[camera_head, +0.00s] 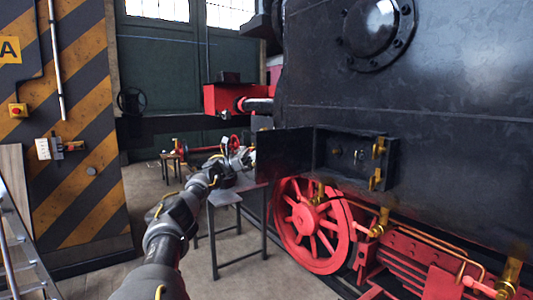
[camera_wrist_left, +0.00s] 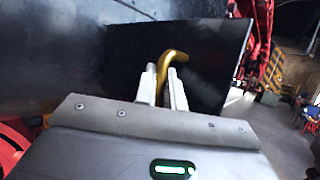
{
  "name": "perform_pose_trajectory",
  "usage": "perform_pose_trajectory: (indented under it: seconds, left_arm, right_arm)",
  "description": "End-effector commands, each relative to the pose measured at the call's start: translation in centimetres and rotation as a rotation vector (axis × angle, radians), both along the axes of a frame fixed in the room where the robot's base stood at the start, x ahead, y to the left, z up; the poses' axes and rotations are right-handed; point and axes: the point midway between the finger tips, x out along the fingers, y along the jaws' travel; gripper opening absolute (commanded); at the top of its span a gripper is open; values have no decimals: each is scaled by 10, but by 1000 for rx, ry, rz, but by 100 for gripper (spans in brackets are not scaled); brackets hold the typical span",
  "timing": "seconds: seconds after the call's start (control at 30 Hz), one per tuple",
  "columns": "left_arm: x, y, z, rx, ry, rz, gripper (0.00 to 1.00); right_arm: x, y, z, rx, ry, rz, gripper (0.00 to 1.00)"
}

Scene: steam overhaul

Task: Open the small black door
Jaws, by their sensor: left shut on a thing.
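The small black door (camera_head: 284,153) stands swung open, to the left of the dark box (camera_head: 348,155) on the locomotive's side. The inside of the box shows, with brass fittings (camera_head: 378,150) at its right edge. In the left wrist view the door (camera_wrist_left: 215,48) is a dark flat panel with a curved brass handle (camera_wrist_left: 174,58). My left gripper (camera_wrist_left: 165,82) is shut on this handle. In the head view my left gripper (camera_head: 249,159) is at the door's left edge, and the handle is hidden. My right gripper is not in view.
A red spoked wheel (camera_head: 311,226) and red frame with brass pipes lie below the box. A grey table (camera_head: 225,197) stands under my left arm. A striped yellow-black wall (camera_head: 85,150) and a ladder (camera_head: 18,245) are at left. Some floor between is clear.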

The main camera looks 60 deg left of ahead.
Motion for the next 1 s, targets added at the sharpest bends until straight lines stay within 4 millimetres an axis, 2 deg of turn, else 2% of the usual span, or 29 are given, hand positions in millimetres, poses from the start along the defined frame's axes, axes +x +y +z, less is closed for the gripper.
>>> perform_pose_trajectory:
  seconds: [0.07, 0.1, 0.17, 0.53, 0.8, 1.0]
  left_arm:
    - [1, 0, 0, -2, 2, -1, 0]
    - [1, -1, 0, -1, 2, -2, 12]
    - [1, -1, -1, -1, 2, -2, 19]
    - [-3, 3, -4, -1, 1, 0, 19]
    - [-37, 30, -21, -3, 0, 3, 19]
    - [-45, 38, -28, -4, 1, 1, 19]
  right_arm:
    - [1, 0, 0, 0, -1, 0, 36]
    - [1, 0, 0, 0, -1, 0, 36]
    - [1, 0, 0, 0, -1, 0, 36]
    - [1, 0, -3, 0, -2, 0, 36]
    - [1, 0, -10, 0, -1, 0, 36]
    - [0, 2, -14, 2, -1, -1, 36]
